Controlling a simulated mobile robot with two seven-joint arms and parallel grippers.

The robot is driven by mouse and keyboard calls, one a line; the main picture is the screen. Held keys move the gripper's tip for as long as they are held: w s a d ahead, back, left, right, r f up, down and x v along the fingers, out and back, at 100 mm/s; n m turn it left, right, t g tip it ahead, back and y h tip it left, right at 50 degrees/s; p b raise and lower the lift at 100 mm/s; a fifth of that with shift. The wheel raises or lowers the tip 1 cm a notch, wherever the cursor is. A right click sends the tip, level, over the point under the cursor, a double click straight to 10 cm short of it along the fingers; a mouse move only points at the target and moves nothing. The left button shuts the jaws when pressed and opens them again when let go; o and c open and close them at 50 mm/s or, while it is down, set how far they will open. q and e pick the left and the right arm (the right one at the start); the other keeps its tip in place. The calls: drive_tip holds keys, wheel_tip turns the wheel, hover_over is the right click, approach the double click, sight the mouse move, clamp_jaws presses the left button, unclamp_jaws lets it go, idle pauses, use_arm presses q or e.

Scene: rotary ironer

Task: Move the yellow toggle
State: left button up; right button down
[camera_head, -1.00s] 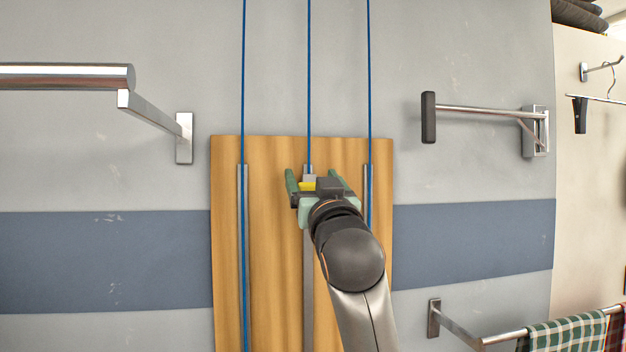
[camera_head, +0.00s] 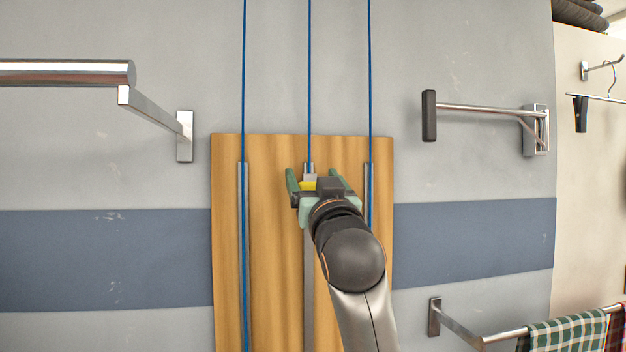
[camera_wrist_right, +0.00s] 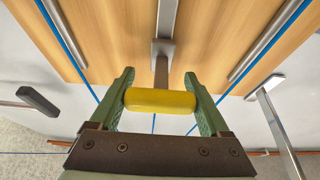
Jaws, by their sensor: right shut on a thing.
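The yellow toggle (camera_head: 308,186) is at the upper part of the middle metal rail on the wooden board, partly hidden behind my right gripper (camera_head: 317,181). In the right wrist view the toggle (camera_wrist_right: 160,101) is a yellow bar on a grey stem that rises from a small block on the rail. The green fingers of my right gripper (camera_wrist_right: 160,102) are shut on the bar, one at each end. My left gripper is not in view.
The wooden board (camera_head: 275,270) carries metal rails with blue cords running up. A steel bar (camera_head: 65,73) on a bracket sticks out at the left. A dark-ended arm (camera_head: 470,108) is at the right. A lower rail (camera_head: 505,337) holds checked cloths.

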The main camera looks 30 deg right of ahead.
wheel_tip(320, 180, down, 18)
drive_tip(key=b, duration=1.1)
drive_tip(key=shift+w+f, duration=0.1)
wheel_tip(320, 180, down, 10)
drive_tip(key=b, duration=0.5)
drive_tip(key=shift+f+b, duration=0.1)
drive_tip(key=shift+b, duration=0.3)
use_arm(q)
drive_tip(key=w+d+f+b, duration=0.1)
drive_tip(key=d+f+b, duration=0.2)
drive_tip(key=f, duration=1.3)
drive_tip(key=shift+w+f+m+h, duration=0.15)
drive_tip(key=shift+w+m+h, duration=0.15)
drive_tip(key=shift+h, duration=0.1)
use_arm(e)
wheel_tip(320, 180, down, 6)
drive_tip(key=shift+f, duration=0.15)
drive_tip(key=shift+c, duration=1.4)
unclamp_jaws()
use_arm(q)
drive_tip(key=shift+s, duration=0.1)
use_arm(e)
drive_tip(key=shift+o, duration=1.4)
